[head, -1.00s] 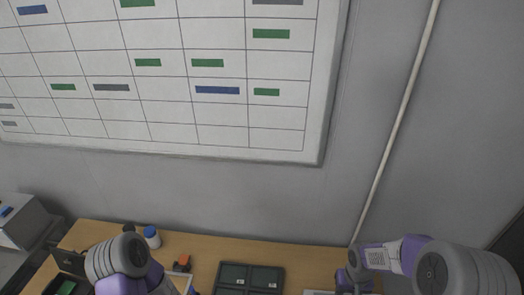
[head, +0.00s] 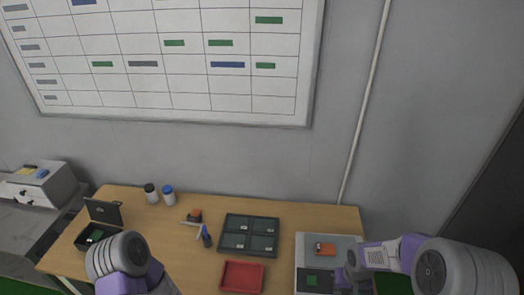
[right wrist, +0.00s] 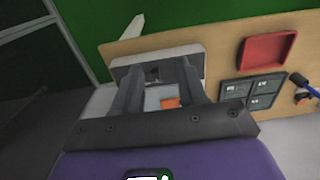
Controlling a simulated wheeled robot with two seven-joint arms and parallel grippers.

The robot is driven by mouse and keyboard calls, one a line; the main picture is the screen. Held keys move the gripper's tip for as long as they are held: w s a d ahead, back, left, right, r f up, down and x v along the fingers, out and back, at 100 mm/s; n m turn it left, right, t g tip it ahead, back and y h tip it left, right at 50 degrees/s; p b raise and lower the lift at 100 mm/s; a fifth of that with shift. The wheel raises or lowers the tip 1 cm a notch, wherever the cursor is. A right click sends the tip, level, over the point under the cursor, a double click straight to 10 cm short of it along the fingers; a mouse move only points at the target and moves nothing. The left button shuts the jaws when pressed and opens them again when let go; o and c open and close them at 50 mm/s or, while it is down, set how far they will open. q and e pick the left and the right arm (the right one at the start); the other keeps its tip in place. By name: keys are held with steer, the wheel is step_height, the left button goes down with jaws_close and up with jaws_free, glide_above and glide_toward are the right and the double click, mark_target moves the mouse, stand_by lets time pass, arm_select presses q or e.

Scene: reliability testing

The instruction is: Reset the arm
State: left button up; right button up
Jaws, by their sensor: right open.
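My right arm (head: 400,258) comes in from the right in the head view, its forearm over the right end of the table. In the right wrist view my right gripper (right wrist: 158,72) has its two dark fingers apart with nothing held between them. Past the fingers lies the light grey tester (right wrist: 182,62) with an orange part (right wrist: 170,102). The tester also shows in the head view (head: 302,262), partly hidden by my right arm. My left arm (head: 125,262) shows at the lower left; its gripper is outside the frame.
The wooden table (head: 215,208) holds a dark compartment tray (head: 249,235), a red tray (head: 242,276), two small bottles (head: 160,195), a blue-handled tool (head: 207,238) and an open black box (head: 100,225). A grey machine (head: 40,185) stands left. The wall is behind.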

arm_select(q)
step_height(320, 180, down, 17)
steer(key=b, duration=1.6)
steer(key=shift+w, duration=0.35)
arm_select(e)
steer(key=s+a+f+y, duration=0.1)
steer(key=s+a+f, duration=0.2)
steer(key=f, duration=0.8)
steer(key=s+a+f+m+y, duration=0.1)
steer(key=s+a+f, duration=0.3)
steer(key=a+f, duration=0.3)
steer(key=s+a+f+y, duration=0.2)
steer(key=a+f, duration=0.3)
steer(key=f, duration=1)
steer(key=shift+s+m, duration=0.3)
steer(key=shift+s, duration=0.6)
